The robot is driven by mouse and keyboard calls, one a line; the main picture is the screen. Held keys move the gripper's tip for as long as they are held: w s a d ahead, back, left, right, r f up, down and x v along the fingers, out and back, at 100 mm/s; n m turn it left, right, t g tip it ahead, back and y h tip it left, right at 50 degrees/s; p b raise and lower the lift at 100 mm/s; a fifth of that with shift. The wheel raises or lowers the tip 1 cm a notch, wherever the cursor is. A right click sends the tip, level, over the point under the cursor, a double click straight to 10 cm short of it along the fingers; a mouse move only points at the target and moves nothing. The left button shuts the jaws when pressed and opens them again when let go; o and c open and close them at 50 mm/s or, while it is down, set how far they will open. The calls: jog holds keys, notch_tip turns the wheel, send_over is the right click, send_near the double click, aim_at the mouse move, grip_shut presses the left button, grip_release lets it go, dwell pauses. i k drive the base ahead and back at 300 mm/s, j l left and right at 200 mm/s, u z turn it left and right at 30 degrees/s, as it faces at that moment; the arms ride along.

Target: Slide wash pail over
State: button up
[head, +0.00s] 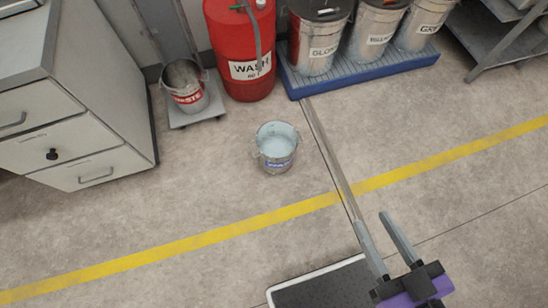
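The wash pail (276,148) is a small metal bucket with a blue label and pale bluish liquid inside. It stands upright on the concrete floor near the middle of the head view, beyond the yellow line. My gripper (371,224) is at the lower right, with its two grey fingers spread apart and nothing visible between them. It is apart from the pail, to the right of it and nearer to me.
A waste bucket (187,88) stands on a small platform behind left, beside a red wash drum (242,50). Labelled metal pails sit on a blue pallet (370,72). A drawer cabinet (75,110) is at left. A dark mat (325,288) lies in front. Floor around the pail is clear.

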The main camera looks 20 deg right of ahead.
aim_at(276, 142)
jog(key=i+j+z, duration=0.1)
jog(key=i+j, duration=0.45)
jog(key=i+j+z, duration=0.15)
jog(key=j, duration=0.3)
jog(key=i+j, duration=0.35)
jog(key=i+j+z, duration=0.15)
jog(key=j, duration=0.25)
jog(key=i+j, duration=0.3)
jog(key=i+j+z, duration=0.15)
jog(key=j, duration=0.35)
jog(key=i, duration=0.1)
